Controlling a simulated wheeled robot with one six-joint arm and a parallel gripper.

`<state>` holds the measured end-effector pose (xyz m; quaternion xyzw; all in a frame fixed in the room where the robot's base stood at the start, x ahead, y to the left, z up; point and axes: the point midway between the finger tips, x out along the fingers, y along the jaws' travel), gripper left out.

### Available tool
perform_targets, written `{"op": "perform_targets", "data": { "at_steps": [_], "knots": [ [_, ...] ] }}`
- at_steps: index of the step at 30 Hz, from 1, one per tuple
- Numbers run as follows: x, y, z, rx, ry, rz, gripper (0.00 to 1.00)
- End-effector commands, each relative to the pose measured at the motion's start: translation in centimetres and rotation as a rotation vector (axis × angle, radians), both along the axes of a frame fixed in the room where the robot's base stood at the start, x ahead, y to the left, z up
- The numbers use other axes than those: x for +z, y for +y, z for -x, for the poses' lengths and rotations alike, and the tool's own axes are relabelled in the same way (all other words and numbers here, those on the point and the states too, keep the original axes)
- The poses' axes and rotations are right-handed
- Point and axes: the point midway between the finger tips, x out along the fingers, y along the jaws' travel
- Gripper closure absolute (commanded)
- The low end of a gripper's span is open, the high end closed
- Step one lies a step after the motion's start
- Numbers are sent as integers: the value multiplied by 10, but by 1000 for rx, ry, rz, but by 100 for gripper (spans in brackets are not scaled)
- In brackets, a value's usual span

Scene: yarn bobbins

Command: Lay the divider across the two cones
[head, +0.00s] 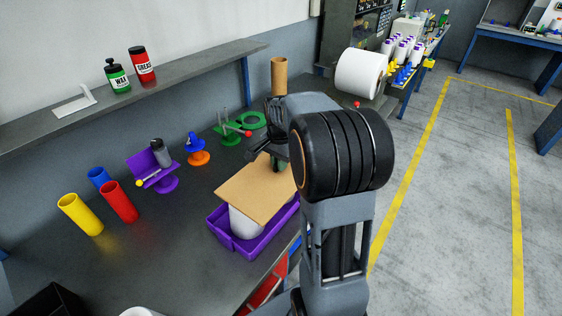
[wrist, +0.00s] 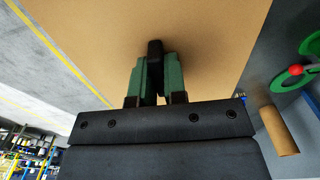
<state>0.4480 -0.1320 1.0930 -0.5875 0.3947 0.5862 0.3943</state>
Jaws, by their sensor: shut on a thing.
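The divider is a flat tan board (head: 255,190), held roughly level above the purple tray (head: 262,246). My gripper (head: 279,165) is shut on the board's far right edge. In the wrist view the green fingers (wrist: 156,75) pinch the board (wrist: 200,25), which fills most of that view. A white cone (head: 245,222) stands in the tray under the board, with its top hidden by it. I cannot tell whether board and cone touch. A second cone is not clearly visible; the board and my arm hide part of the tray.
Yellow (head: 80,214), red (head: 119,202) and blue (head: 98,177) tubes stand at the left of the dark bench. A purple stand (head: 152,170), an orange-based piece (head: 197,156) and a brown tube (head: 279,76) are behind. A white roll (head: 364,73) lies at the back right.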

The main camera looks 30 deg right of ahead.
Motion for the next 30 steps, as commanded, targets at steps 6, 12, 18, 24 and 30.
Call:
{"op": "perform_targets", "data": {
  "at_steps": [6,12,18,24,30],
  "knots": [
    [-10,8,-18,4,1,-1,100],
    [-19,15,-35,4,1,-1,100],
    [-29,22,-53,4,1,-1,100],
    [-38,29,-69,3,0,0,100],
    [-56,29,-70,2,0,0,100]
  ]
}}
